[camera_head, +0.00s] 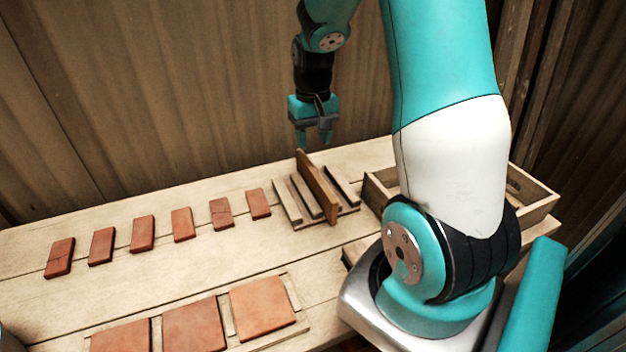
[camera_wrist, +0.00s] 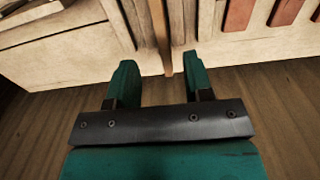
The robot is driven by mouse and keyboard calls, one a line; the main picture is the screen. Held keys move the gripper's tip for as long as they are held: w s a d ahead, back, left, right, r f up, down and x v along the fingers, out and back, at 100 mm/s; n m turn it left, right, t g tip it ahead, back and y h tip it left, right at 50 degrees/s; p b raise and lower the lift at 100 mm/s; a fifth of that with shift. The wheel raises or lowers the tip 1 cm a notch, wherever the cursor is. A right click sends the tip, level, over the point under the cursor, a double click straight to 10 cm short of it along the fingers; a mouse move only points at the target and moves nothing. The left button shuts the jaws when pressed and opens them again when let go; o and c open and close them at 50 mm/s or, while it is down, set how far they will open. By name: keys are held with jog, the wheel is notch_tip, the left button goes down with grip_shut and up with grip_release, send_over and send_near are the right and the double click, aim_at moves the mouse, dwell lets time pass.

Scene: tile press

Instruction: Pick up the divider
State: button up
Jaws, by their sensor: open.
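The divider (camera_head: 317,187) is a thin brown wooden board. It stands upright in a low slotted wooden rack (camera_head: 326,218) on the table. In the wrist view the divider (camera_wrist: 160,32) shows as a narrow edge-on strip, ahead of the space between my fingers. My gripper (camera_head: 315,140) is open and empty, hanging by the table's back edge, above and behind the divider. In the wrist view both teal fingers of my gripper (camera_wrist: 160,64) are apart, with nothing between them. I cannot tell the exact gap to the divider.
A wooden crate (camera_head: 540,207) stands right of the rack, partly hidden by my arm. Several small reddish tiles (camera_head: 182,225) lie in a row to the left. Larger square tiles (camera_head: 262,304) lie in front. A wooden wall (camera_head: 190,80) rises behind the table.

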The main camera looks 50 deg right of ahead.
aim_at(315, 172)
notch_tip(315, 172, down, 6)
jog(key=shift+a+f, duration=0.1)
jog(key=shift+f, duration=0.1)
jog(key=f, duration=0.1)
jog(key=f+p, duration=0.1)
jog(key=f, duration=0.3)
jog(key=shift+s, duration=0.4)
jog(key=shift+c, duration=0.2)
grip_shut()
